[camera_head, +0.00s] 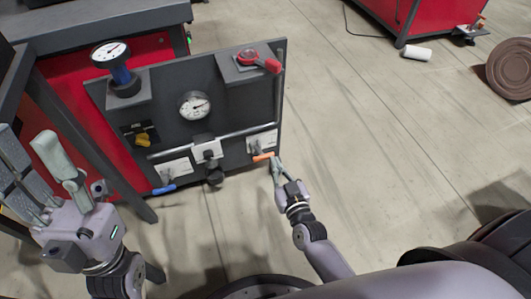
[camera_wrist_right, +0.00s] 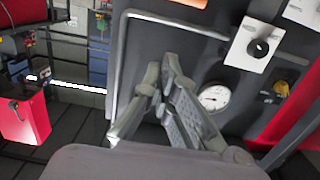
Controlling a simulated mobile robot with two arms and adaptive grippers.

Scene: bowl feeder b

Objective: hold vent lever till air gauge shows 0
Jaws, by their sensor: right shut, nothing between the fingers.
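A dark panel (camera_head: 240,98) carries a round white dial gauge (camera_head: 194,106), also visible in the right wrist view (camera_wrist_right: 214,97). A second gauge (camera_head: 109,53) stands on the blue-and-black unit at upper left. Their readings are too small to tell. An orange-handled lever (camera_head: 262,157) sits low on the panel's right, a blue-handled one (camera_head: 165,189) low on its left; I cannot tell which is the vent lever. My right gripper (camera_head: 275,163) is shut and empty beside the orange handle; contact is unclear. It also shows in the right wrist view (camera_wrist_right: 163,72). My left gripper (camera_head: 27,140) is open at far left.
A grey pipe (camera_head: 235,133) crosses the panel. Open floor (camera_head: 365,150) lies to the right, with a white cylinder (camera_head: 416,53) farther back.

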